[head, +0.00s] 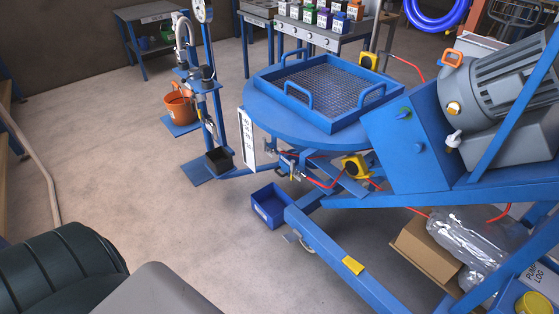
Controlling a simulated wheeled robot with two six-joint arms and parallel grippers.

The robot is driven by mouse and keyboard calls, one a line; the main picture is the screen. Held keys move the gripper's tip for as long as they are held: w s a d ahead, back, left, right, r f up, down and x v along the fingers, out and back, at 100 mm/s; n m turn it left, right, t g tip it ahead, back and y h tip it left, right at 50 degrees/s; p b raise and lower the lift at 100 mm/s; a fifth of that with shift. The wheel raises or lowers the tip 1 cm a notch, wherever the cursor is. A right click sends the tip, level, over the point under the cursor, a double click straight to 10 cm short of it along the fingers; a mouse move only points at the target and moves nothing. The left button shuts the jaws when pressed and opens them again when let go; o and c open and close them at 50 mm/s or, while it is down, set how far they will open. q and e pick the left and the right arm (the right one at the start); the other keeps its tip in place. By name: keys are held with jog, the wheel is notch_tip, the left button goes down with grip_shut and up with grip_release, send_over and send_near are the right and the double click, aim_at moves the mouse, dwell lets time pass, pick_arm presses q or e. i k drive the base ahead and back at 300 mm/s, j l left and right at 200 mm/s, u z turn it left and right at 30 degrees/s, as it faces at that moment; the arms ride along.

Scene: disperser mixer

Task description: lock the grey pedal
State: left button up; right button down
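A small grey part that looks like the pedal (299,241) sits low at the near side of the blue mixer frame (325,255), close to the floor. It is small in the picture, and I cannot tell whether it is up or pressed down. Neither of my grippers is in view.
A blue bin (270,206) stands on the floor just behind the pedal. A blue stand with an orange bucket (179,106) is further back. A cardboard box (428,248) lies under the frame at right. Floor left of the frame is clear.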

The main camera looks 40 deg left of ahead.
aim_at(290, 238)
jog(key=u, duration=0.95)
